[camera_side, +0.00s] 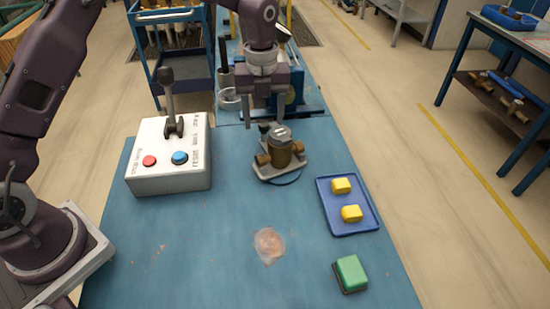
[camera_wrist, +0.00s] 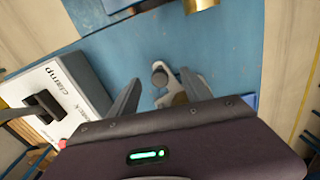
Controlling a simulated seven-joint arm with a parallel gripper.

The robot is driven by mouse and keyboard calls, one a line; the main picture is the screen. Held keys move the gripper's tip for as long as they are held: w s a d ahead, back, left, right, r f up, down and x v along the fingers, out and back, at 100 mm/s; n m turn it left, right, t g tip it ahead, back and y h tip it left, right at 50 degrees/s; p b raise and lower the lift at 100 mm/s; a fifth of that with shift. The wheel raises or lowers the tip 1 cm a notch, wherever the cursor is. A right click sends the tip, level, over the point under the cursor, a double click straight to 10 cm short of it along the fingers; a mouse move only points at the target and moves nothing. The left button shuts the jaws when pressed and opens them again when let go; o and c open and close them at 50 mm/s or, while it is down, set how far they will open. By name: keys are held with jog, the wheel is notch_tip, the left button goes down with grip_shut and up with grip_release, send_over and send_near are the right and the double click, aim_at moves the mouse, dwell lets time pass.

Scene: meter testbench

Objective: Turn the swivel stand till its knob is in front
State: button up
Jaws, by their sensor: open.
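The swivel stand (camera_side: 292,168) is a grey plate on the blue bench, carrying an upright brass meter body (camera_side: 280,150) with a pale top. Its small dark knob (camera_side: 264,127) sticks up at the stand's far side in the side view. My gripper (camera_side: 264,118) points down, open, above and behind the meter body, close to the knob. In the wrist view the round grey knob (camera_wrist: 160,76) appears between the two spread fingers of my gripper (camera_wrist: 160,92), apart from both. Part of the plate (camera_wrist: 182,98) shows there; my gripper housing hides the rest.
A white control box (camera_side: 170,175) with red and blue buttons and an upright lever stands left of the stand. A blue tray (camera_side: 345,222) with two yellow blocks and a green block (camera_side: 350,273) lie right. A scuffed patch (camera_side: 269,245) marks the clear front bench.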

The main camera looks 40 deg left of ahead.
jog(key=shift+w, duration=0.1)
jog(key=shift+w+d, duration=0.45)
jog(key=shift+w, duration=0.1)
jog(key=shift+w+d, duration=1.25)
jog(key=shift+d, duration=0.35)
jog(key=shift+w+d, duration=0.25)
jog(key=shift+d, duration=0.35)
jog(key=o, duration=0.4)
jog(key=shift+o, duration=0.2)
jog(key=shift+r, duration=0.1)
jog(key=shift+r, duration=2.65)
